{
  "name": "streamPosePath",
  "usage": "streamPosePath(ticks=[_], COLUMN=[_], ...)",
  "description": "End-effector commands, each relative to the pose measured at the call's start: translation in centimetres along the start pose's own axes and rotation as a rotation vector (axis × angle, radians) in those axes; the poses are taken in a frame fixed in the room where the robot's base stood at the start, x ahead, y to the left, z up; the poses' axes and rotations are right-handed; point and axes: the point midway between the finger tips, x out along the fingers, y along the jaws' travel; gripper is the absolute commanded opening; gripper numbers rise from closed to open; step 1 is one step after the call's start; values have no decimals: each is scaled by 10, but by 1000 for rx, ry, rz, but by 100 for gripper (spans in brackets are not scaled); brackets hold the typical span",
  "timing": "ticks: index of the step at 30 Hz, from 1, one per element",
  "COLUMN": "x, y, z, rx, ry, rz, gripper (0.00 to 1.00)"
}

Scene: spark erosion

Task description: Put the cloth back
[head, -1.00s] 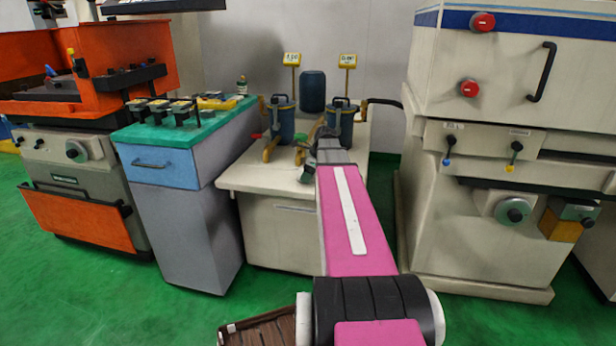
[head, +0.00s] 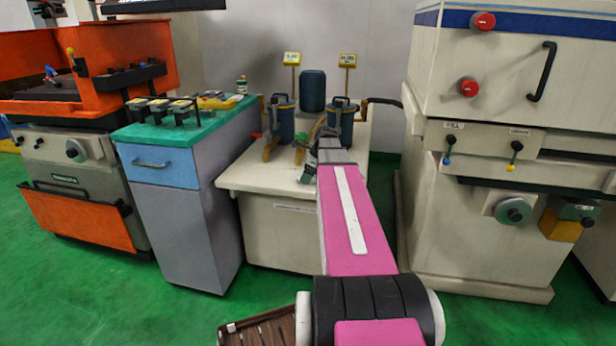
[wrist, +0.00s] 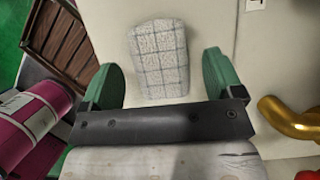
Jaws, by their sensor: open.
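The cloth (wrist: 160,57), pale grey-white with a dark check, lies flat on the cream top of a bench in the wrist view. My gripper (wrist: 162,80) is open, its two green fingers on either side of the near part of the cloth and apart from it. Whether the fingers touch the bench top cannot be told. In the head view my pink arm reaches over the cream bench (head: 240,176), and the arm's end hides the cloth there.
Two blue canisters (head: 283,122) with yellow signs and a dark blue drum (head: 312,90) stand on the bench. A brass pipe (wrist: 290,118) is close right of my gripper. A blue-grey cabinet (head: 195,215) with a green top stands left, a large cream machine (head: 480,240) right.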

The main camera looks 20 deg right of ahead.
Motion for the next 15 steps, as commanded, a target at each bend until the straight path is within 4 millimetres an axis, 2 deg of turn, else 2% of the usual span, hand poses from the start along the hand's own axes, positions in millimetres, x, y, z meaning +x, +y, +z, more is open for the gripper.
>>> streamPosePath(ticks=[15], x=[-87], y=[0], z=[0], rx=[-1], ry=[-1], rz=[-3], gripper=[86])
